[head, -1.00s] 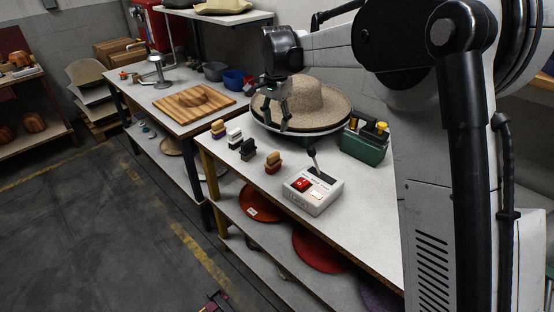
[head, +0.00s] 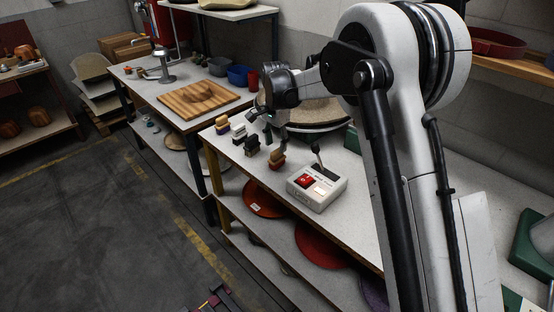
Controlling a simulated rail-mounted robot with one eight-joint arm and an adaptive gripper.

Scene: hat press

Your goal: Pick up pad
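Several small pads with grips stand in a row on the near worktable. One has a purple base and tan top (head: 222,125), one is white (head: 238,131), one is dark (head: 252,145), and one is red-brown with a tan top (head: 277,158). The frames do not show which one the task means. My gripper (head: 268,134) points down with its fingers apart, just above and behind the dark and red-brown pads. It looks open and empty. Whether a fingertip touches the red-brown pad cannot be told.
A white control box (head: 317,188) with a red button and black lever stands right of the pads. The straw hat (head: 318,112) is behind my gripper, partly hidden by my arm. A striped wooden board (head: 190,106) lies on the far table. Red discs lie on the shelf below.

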